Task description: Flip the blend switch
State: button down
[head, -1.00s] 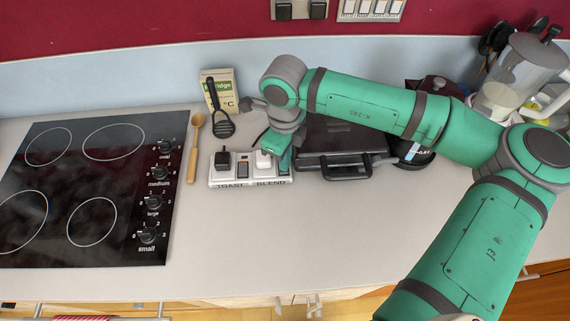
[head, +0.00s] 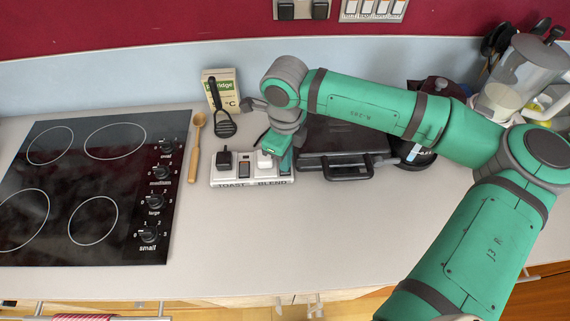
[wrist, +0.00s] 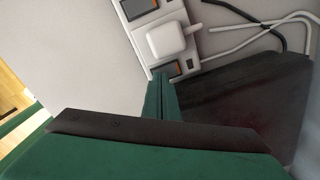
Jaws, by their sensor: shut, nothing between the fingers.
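The switch panel (head: 252,184) lies on the counter, labelled TOAST on the left half and BLEND on the right half. A black plug (head: 223,158) sits on the TOAST side and a white plug (head: 264,160) on the BLEND side. The toast switch (head: 244,169) is dark and shows between them. My gripper (head: 274,150) is shut and empty at the right end of the panel, over the BLEND side. In the wrist view, the closed fingertips (wrist: 160,76) are beside the blend switch (wrist: 166,71), which they partly cover. I cannot tell whether they touch it.
A black grill (head: 335,150) stands right of the panel. A blender (head: 522,75) stands at the back right. The counter in front is clear.

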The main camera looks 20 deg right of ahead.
jog(key=shift+f, duration=0.65)
dwell(0.3)
notch_tip(320, 180, up, 7)
dwell(1.0)
dwell(0.5)
